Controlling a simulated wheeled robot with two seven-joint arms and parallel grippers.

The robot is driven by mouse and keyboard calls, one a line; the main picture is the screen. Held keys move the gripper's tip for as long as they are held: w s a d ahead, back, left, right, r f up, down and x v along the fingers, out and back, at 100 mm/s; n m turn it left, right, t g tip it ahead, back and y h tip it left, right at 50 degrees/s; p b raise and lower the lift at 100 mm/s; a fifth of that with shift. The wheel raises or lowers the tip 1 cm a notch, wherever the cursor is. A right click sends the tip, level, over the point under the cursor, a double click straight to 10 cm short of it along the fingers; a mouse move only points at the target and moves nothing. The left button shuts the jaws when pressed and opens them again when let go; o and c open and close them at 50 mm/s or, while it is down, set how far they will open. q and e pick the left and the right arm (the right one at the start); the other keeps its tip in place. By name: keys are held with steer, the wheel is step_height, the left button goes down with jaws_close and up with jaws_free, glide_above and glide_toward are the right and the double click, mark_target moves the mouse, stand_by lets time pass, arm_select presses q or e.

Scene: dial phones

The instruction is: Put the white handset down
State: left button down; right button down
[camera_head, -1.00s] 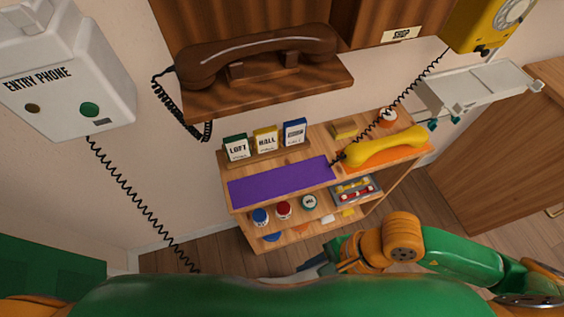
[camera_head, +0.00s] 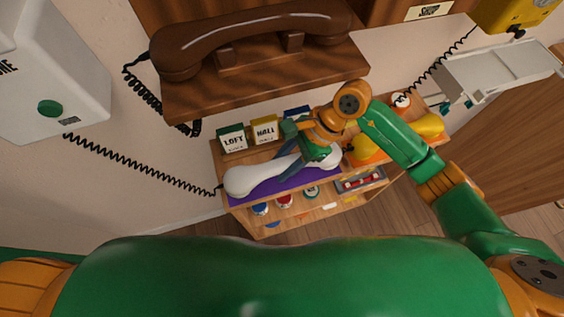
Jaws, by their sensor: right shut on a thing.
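The white handset (camera_head: 256,178) lies lengthwise over the purple mat (camera_head: 285,196) on the top of the wooden shelf unit. I cannot tell whether it touches the mat or is just above it. My right gripper (camera_head: 305,157) is shut on the handset near its right end and hides part of it. A black coiled cord (camera_head: 140,172) runs from the handset's left end to the white entry phone (camera_head: 45,80) on the wall. My left gripper is not in view.
A brown handset (camera_head: 250,35) rests on a wooden wall phone above the shelf. The LOFT (camera_head: 232,139) and HALL (camera_head: 264,131) cards stand behind the mat. A yellow handset (camera_head: 428,126) lies to the right, partly hidden by my arm. Jars sit on the lower shelf.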

mark_target(282, 168)
steer(key=shift+w+a, duration=0.15)
steer(key=shift+w, duration=0.2)
step_height(282, 168, down, 3)
steer(key=shift+r+p, duration=0.1)
steer(key=shift+p, duration=0.25)
steer(key=shift+w+f, duration=0.1)
steer(key=shift+f, duration=0.25)
steer(key=shift+f, duration=0.15)
steer(key=shift+c, duration=2.4)
jaws_free()
